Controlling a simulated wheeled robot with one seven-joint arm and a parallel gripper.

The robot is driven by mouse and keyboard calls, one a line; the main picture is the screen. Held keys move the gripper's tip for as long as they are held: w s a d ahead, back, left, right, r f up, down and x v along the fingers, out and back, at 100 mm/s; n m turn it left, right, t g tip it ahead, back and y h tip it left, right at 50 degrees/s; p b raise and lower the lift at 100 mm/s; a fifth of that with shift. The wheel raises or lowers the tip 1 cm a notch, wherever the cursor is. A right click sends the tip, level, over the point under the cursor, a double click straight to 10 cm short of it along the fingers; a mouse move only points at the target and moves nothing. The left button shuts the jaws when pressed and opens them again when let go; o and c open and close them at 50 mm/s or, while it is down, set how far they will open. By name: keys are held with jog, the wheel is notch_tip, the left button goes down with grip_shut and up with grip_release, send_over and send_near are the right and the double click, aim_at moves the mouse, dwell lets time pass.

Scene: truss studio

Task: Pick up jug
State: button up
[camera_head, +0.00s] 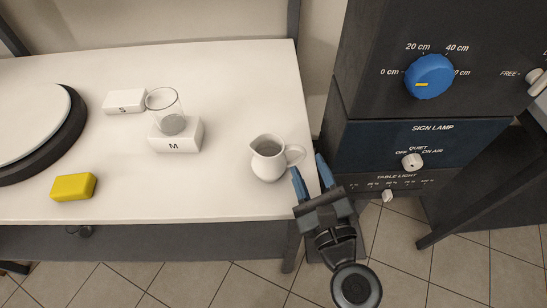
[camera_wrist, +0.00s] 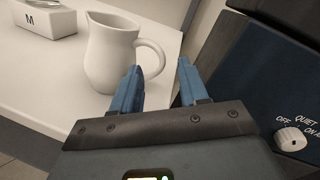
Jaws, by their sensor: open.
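The jug (camera_head: 267,162) is white and stands upright near the right edge of the white table, its handle to the right and its spout to the upper left. It also shows in the wrist view (camera_wrist: 107,55), with its handle close to the left finger. My gripper (camera_head: 309,177) is open and empty, with blue fingers at the table's right edge, just right of the jug. In the wrist view the fingers (camera_wrist: 160,82) point towards the jug's handle side. I cannot tell whether the left finger touches the handle.
On the table (camera_head: 230,195) are a block marked M (camera_head: 174,143) near a glass (camera_head: 164,105), a block marked S (camera_head: 125,102), a yellow block (camera_head: 73,187) and a round turntable (camera_head: 75,125). A dark control panel (camera_head: 430,142) with knobs stands close right of my gripper.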

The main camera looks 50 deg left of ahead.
aim_at(303, 153)
jog(key=shift+x, duration=1.55)
grip_shut()
